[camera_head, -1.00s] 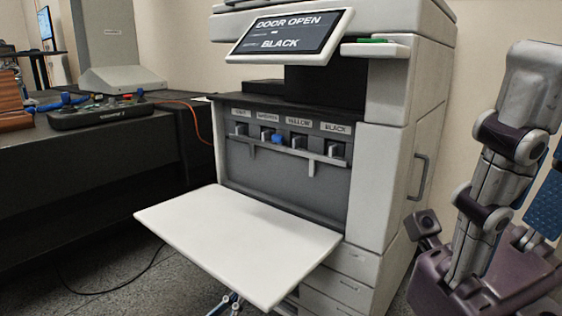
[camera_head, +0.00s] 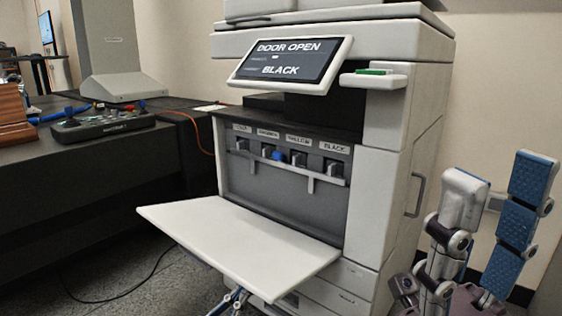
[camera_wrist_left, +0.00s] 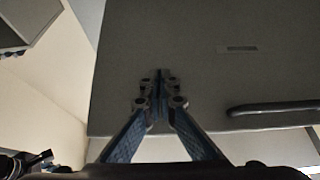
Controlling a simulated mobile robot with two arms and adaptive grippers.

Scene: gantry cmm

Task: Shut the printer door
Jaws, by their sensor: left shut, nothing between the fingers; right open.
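The white printer door (camera_head: 240,243) hangs open and nearly flat at the front of the printer (camera_head: 385,190). The printer's screen (camera_head: 290,60) reads "DOOR OPEN" and "BLACK". My left gripper (camera_head: 232,302) shows only partly under the door's front edge. In the left wrist view its fingers (camera_wrist_left: 161,76) are shut together, with nothing between them, in front of a grey panel (camera_wrist_left: 200,85), which seems to be the door's underside. I cannot tell whether the tips touch it. My right gripper (camera_head: 499,172) is open and empty, right of the printer.
Labelled cartridge slots (camera_head: 290,160) show inside the open printer, with a blue part at one. A dark table (camera_head: 90,165) with a control box (camera_head: 100,124) stands left of the printer. A cable lies on the floor. A side handle (camera_head: 416,194) is on the printer's right.

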